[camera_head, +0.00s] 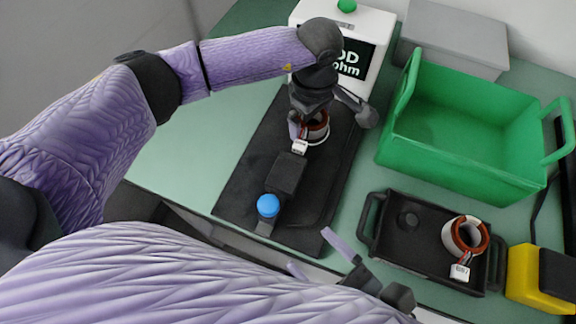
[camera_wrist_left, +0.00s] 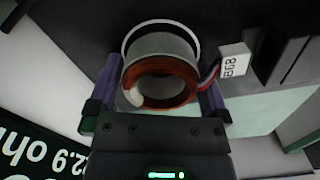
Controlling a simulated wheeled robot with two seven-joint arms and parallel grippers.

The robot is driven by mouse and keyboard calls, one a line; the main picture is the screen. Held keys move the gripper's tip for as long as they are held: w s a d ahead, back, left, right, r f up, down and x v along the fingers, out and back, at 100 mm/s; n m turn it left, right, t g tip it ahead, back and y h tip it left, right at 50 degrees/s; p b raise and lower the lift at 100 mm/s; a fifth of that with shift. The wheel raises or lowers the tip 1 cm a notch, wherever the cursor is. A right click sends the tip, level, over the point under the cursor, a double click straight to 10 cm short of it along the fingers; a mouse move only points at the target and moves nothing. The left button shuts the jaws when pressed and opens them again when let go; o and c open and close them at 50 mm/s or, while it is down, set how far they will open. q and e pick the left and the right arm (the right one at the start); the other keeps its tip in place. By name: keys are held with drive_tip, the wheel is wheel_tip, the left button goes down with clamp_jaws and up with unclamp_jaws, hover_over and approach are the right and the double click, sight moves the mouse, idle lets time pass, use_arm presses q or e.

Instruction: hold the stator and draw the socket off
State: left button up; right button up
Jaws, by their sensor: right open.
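The stator (camera_head: 318,128), a pale ring with copper-brown winding, stands upright on the black fixture (camera_head: 243,172). My left gripper (camera_head: 314,118) comes down over it, and the left wrist view shows the stator (camera_wrist_left: 160,80) flush between both fingers. A short lead runs to a white numbered plug (camera_head: 300,147). A blue knob (camera_head: 268,205) stands at the socket's near end. My right gripper (camera_head: 312,250) is open and empty, near the fixture's near end.
A second stator (camera_head: 464,236) with a white tag lies in a black tray (camera_head: 402,257). A green crate (camera_head: 445,163) stands behind it. A white ohm meter (camera_head: 376,22) is behind the fixture, and a yellow-black block (camera_head: 524,272) is at right. The table's left side is clear.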

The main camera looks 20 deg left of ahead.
use_arm(q)
wheel_tip(320, 180, up, 10)
drive_tip(key=p, duration=0.2)
drive_tip(key=shift+p, duration=0.3)
